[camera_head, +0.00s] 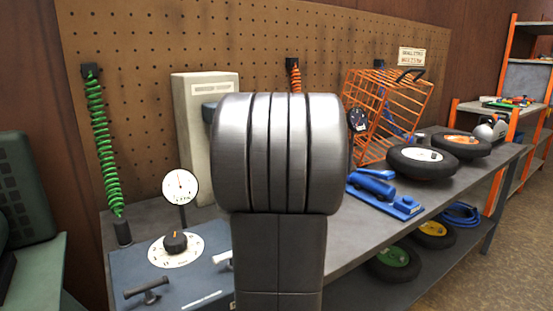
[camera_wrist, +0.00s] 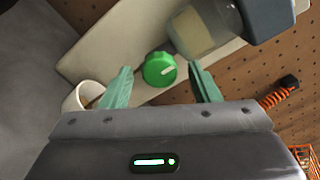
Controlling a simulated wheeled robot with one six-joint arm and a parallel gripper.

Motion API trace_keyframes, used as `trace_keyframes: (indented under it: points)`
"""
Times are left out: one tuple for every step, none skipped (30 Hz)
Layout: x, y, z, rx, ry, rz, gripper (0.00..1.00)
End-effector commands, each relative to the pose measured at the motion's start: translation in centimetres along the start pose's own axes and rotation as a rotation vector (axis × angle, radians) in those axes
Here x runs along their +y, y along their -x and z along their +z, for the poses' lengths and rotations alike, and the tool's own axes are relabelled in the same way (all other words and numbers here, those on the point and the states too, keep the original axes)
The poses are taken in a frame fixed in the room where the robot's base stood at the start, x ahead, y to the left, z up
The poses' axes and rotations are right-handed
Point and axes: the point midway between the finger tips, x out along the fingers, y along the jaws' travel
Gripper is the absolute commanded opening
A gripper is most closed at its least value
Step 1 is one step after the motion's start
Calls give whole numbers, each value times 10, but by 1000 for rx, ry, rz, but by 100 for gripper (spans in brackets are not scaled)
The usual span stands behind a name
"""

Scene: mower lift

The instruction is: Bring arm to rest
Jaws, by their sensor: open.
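My gripper (camera_wrist: 160,88) is open in the wrist view, with two green fingers spread apart and nothing held between them. A green round knob (camera_wrist: 159,69) with a pale pointer mark shows between the fingertips. It sits on a pale panel (camera_wrist: 125,38). Whether the fingers touch the knob cannot be told. In the head view my grey arm stands upright in the middle and hides the gripper and part of the pale upright unit (camera_head: 190,120) behind it.
A workbench (camera_head: 345,235) runs along a pegboard (camera_head: 230,40). On it are a dial gauge (camera_head: 180,187), a blue tool (camera_head: 375,188), an orange wire cage (camera_head: 385,110) and wheels (camera_head: 422,163). A white cup (camera_wrist: 82,97) and a clear container (camera_wrist: 205,30) are near the gripper.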

Motion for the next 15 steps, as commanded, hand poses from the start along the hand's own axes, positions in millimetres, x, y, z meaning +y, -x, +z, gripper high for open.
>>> trace_keyframes:
  points:
    - [-4,0,2,1,-27,2,56]
    - [-4,0,2,2,-43,2,56]
    - [-4,0,2,2,-64,2,56]
    - [-4,0,2,2,-81,2,56]
    - [-4,0,2,2,-97,2,56]
    - [-4,0,2,1,-118,2,56]
    - [-4,0,2,1,-134,2,56]
    - [-4,0,2,2,-149,2,56]
    - [-3,0,2,2,-170,2,56]
    - [-4,0,2,2,-185,2,56]
    - [-4,0,2,2,-201,2,56]
    - [-4,0,2,1,-221,2,56]
    - [-4,0,2,1,-237,2,56]
    - [-4,0,2,2,-253,2,56]
    - [-3,0,2,3,-273,2,56]
